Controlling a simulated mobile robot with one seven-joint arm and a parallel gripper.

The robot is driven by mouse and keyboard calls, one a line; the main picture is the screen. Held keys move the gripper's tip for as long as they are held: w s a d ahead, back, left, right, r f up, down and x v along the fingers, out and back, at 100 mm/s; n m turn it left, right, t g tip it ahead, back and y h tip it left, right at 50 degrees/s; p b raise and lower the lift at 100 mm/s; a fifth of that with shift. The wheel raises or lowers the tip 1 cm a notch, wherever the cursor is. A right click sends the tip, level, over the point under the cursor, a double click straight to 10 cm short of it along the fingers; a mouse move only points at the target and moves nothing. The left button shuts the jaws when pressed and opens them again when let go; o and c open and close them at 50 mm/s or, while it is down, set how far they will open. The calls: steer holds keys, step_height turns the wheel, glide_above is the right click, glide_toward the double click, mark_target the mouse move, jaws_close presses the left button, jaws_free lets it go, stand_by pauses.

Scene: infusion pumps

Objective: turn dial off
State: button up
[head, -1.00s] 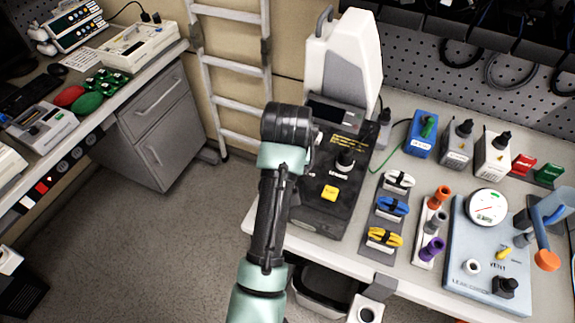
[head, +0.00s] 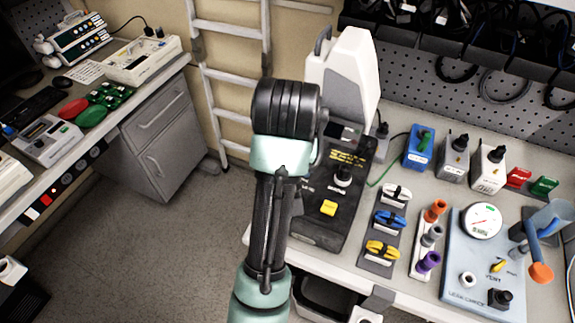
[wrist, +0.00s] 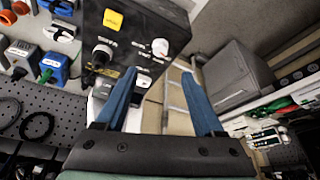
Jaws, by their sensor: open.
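A black device (head: 318,222) stands on the right bench, with a yellow square button (head: 329,208) and a dark-topped dial (head: 342,176) on its face. In the wrist view the device (wrist: 150,22) is seen turned over, with the yellow button (wrist: 113,20), the dial (wrist: 101,55) with a pale side, and a white round knob (wrist: 160,47). My gripper (wrist: 159,72) is open and empty, its two blue fingers apart. The left fingertip appears just below the white knob; I cannot tell whether it touches. In the head view my arm hides the gripper and the white knob.
A tall grey-white unit (head: 345,75) stands behind the device. Blue and yellow clips (head: 390,220), coloured connectors (head: 432,236) and a leak-check panel (head: 480,250) crowd the bench to the right. A ladder (head: 228,70) leans on the wall. The floor (head: 150,250) left of my arm is clear.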

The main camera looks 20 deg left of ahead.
steer(key=shift+s+d+r+p, duration=0.1)
steer(key=shift+s+r+p, duration=0.15)
steer(key=shift+r+p, duration=0.4)
